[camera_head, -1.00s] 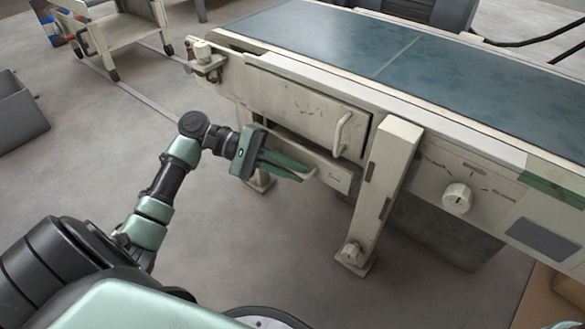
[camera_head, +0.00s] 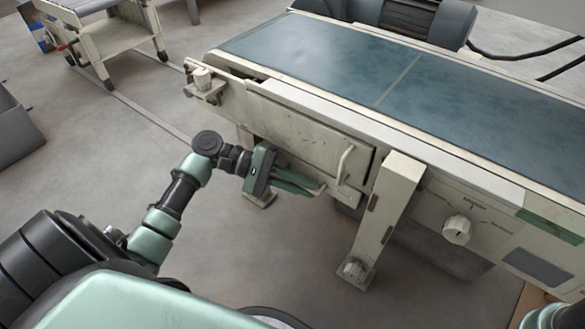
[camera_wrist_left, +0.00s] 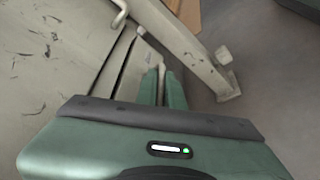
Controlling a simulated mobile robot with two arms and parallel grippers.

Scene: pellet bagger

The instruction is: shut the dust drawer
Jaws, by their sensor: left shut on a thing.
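The dust drawer (camera_head: 347,195) is a low, shallow cream drawer under the larger front panel of the conveyor machine. Much of its front is hidden behind my left gripper. My left gripper (camera_head: 320,190) reaches in from the left at the drawer front, its green fingers close together on a small cream grip of the drawer. In the left wrist view the gripper (camera_wrist_left: 161,72) has its fingertips at this pale part, beside the drawer's face (camera_wrist_left: 128,72). How far the drawer still stands out is hard to tell. My right gripper is out of view.
The panel above has a bar handle (camera_head: 345,163). A machine leg (camera_head: 382,220) stands just right of the drawer, with a dial knob (camera_head: 457,229) farther right. The belt (camera_head: 400,75) runs above. The floor to the left is open; a cart (camera_head: 110,35) stands behind.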

